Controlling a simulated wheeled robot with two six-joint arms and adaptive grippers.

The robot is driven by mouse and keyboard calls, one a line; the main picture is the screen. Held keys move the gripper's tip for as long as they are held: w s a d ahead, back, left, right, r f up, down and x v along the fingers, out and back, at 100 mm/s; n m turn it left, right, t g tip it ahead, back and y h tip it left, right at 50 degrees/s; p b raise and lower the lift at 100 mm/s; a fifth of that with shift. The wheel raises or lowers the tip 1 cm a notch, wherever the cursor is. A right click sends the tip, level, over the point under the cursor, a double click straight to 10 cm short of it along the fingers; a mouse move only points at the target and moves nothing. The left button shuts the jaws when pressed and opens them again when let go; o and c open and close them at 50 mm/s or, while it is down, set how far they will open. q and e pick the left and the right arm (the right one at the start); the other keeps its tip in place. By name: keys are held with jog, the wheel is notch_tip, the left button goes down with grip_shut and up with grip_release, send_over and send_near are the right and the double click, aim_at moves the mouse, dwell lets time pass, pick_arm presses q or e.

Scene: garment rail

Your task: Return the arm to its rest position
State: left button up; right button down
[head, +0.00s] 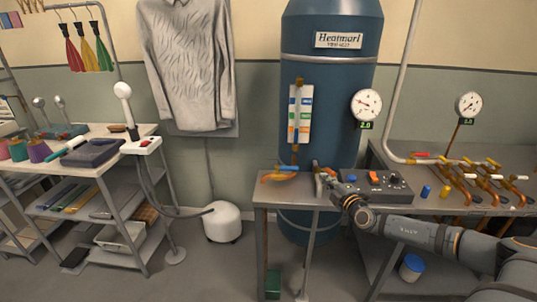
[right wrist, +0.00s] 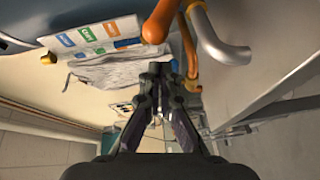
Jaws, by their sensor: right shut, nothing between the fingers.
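My right arm comes in from the lower right of the head view. Its gripper (head: 328,184) is over the small grey table (head: 285,202), in front of the blue tank (head: 325,110). In the right wrist view the gripper's fingers (right wrist: 159,75) are together with nothing between them. An orange pipe (right wrist: 162,22) and a grey bent pipe (right wrist: 217,40) show just beyond the fingertips there; I cannot tell whether they touch. My left gripper is not in view.
A control box (head: 375,186) with a red button sits close beside the right gripper. Copper pipes with valves (head: 480,180) are on the right bench. A grey sweater (head: 188,65) hangs on the wall. A cluttered workbench (head: 140,131) stands left. Floor between the benches is partly open.

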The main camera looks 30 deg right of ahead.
jog(key=s+a+f+m+g+h, duration=0.5)
jog(key=s+a+f+m+g, duration=0.4)
jog(key=s+a+f+m, duration=0.45)
jog(key=s+a+f+g+y, duration=0.2)
jog(key=s+a+y, duration=0.2)
jog(key=s+a, duration=0.3)
jog(key=s+a+f+g+y, duration=0.25)
jog(key=s+a, duration=0.25)
jog(key=a, duration=0.5)
jog(key=s+d+f+g+p, duration=0.1)
jog(key=d+f, duration=0.1)
jog(key=f, duration=0.9)
jog(key=s+d+f+g+p, duration=0.1)
jog(key=f+p, duration=0.1)
jog(key=f, duration=1)
jog(key=s+f, duration=0.7)
jog(key=s, duration=0.2)
jog(key=s+d+f+p, duration=0.1)
jog(key=s+f, duration=0.5)
jog(key=s, duration=0.3)
jog(key=shift+s+d+f+g+y, duration=0.2)
jog(key=shift+s+f+g+y, duration=0.15)
jog(key=shift+s, duration=0.05)
